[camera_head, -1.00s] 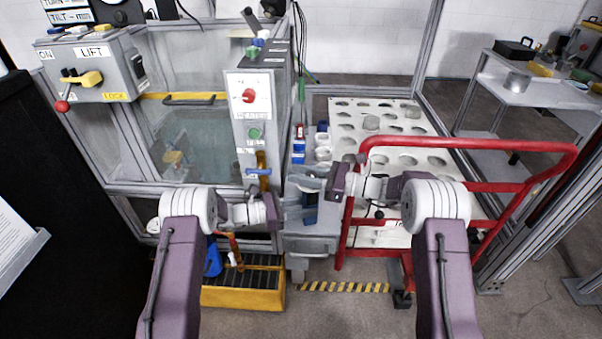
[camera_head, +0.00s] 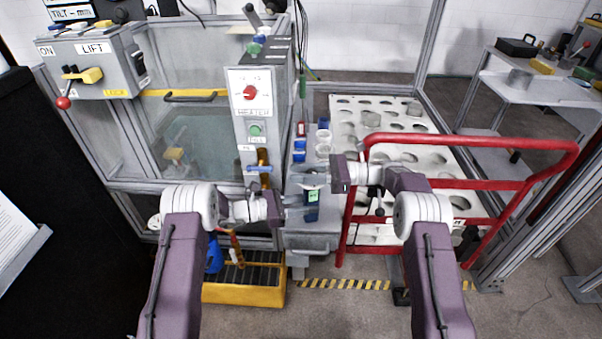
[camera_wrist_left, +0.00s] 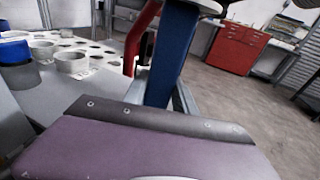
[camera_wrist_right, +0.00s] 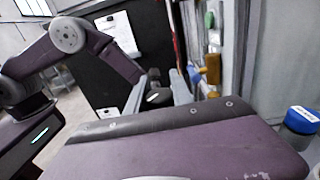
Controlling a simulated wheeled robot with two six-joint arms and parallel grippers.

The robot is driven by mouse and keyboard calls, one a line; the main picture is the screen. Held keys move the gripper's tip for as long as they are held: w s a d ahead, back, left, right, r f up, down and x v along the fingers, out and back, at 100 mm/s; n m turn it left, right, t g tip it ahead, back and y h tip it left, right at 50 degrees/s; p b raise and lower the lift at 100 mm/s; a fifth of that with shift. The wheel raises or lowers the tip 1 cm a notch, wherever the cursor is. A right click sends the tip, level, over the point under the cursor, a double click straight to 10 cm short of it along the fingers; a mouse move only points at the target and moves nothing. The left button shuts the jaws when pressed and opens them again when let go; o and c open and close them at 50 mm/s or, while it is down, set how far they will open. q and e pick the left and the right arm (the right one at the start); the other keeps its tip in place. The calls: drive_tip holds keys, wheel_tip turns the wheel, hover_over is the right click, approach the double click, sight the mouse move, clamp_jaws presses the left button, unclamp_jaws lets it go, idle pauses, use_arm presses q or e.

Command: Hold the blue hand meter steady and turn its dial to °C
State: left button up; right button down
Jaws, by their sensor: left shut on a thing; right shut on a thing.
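The blue hand meter (camera_head: 312,213) stands upright between my two grippers in the head view, with a lit green screen (camera_head: 313,196). Its long blue body shows in the left wrist view (camera_wrist_left: 172,60). My left gripper (camera_head: 298,206) is the lower one and is shut on the meter's body. My right gripper (camera_head: 312,178) is shut at the meter's upper end, where the dial is. In the right wrist view a dark round part (camera_wrist_right: 157,97) sits between its fingers. The dial's marks are hidden or too small to read.
A grey cabinet with a red heater knob (camera_head: 250,92) stands behind, left of the meter. White and blue cups (camera_head: 322,143) stand behind the meter. A red cart rail (camera_head: 470,143) is at right, beside a white holed board (camera_head: 415,155). A yellow tray (camera_head: 243,290) is below.

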drive_tip(key=c, duration=1.1)
unclamp_jaws()
wheel_tip(320, 180, up, 10)
drive_tip(key=shift+d, duration=0.1)
